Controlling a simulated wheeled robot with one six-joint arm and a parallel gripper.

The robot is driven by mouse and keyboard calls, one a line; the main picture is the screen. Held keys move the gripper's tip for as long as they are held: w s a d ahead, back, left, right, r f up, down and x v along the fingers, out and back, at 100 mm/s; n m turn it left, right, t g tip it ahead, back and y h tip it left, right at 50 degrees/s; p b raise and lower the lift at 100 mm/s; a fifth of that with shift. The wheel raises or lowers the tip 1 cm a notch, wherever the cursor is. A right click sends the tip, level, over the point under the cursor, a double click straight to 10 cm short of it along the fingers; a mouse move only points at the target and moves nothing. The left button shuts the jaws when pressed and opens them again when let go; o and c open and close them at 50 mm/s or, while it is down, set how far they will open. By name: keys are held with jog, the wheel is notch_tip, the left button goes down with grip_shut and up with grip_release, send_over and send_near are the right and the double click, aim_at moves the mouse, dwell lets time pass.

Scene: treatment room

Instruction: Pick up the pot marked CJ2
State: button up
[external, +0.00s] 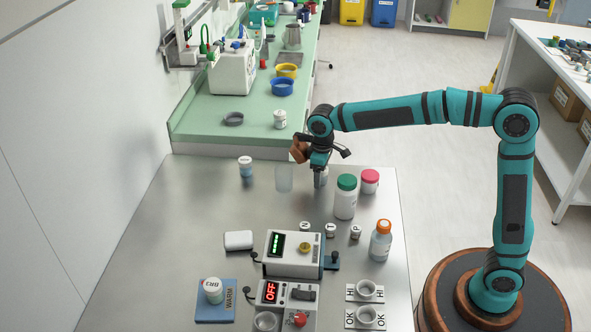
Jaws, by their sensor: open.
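My gripper (319,182) points down over the far part of the steel table and is open. A small whitish pot (324,177) stands right at its fingertips, partly hidden by them; I cannot tell whether they touch it, and its marking is not readable. Other small pots are a blue-and-white one (245,167) at the far left, a white one (280,119) on the green counter, and a white-lidded one (213,291) on the blue WARM pad (230,314). The pad pot's lid reads upside down, perhaps DR3. I cannot read CJ2 on any pot.
A clear cup (284,178) stands left of my gripper. A green-capped bottle (345,198) and a pink-lidded jar (370,181) stand close on its right. An orange-capped bottle (380,241) and a device (293,254) are nearer. The table's left side is mostly clear.

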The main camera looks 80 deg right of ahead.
jog(key=shift+c, duration=0.5)
jog(key=c, duration=1)
jog(key=shift+o, duration=0.2)
jog(key=shift+r, duration=0.1)
